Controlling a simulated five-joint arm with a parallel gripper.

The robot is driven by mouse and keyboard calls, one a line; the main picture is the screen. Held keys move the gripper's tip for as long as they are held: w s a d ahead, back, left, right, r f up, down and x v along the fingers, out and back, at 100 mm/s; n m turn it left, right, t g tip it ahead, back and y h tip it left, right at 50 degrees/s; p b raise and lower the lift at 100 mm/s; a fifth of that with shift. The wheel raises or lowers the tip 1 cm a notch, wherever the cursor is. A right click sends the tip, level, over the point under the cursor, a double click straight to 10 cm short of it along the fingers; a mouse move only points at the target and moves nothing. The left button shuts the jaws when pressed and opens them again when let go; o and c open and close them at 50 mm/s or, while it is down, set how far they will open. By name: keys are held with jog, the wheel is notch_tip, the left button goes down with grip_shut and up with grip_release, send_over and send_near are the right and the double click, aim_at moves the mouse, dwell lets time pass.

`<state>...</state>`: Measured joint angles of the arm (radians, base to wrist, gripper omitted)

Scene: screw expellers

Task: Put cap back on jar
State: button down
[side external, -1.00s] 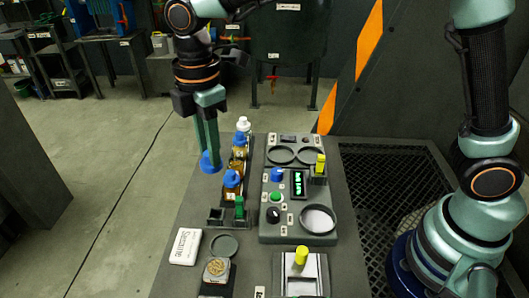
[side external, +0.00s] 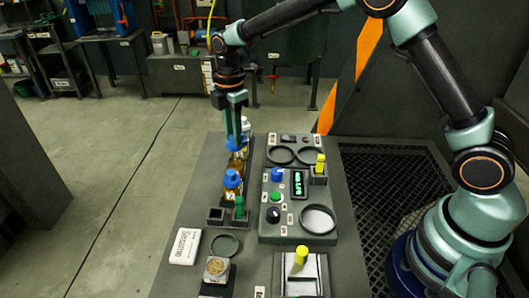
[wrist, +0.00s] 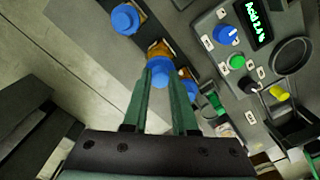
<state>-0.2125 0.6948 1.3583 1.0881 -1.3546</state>
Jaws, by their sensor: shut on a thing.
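My gripper (side external: 238,143) is over the row of amber jars at the left of the bench, fingers pointing down. In the wrist view, its fingertips (wrist: 161,72) are closed around a blue cap (wrist: 160,70). An amber jar (wrist: 158,48) shows just beyond the held cap; in the side view, amber glass (side external: 236,166) shows just below the fingertips. I cannot tell whether the cap touches the jar. The nearest jar (side external: 232,182) wears a blue cap. Another blue cap (wrist: 125,18) is farther up the row in the wrist view.
A control panel (side external: 290,222) with knobs, a green display and round rings stands right of the jars. A green piece (side external: 239,207) sits in a holder near the row's front. A white box (side external: 186,246) lies at the front left.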

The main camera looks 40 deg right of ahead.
jog(key=shift+f, duration=1.9)
jog(key=shift+f, duration=0.2)
dwell(0.6)
jog(key=c, duration=0.6)
grip_release()
jog(key=o, duration=0.5)
jog(key=shift+c, duration=0.2)
jog(key=shift+r, duration=3.55)
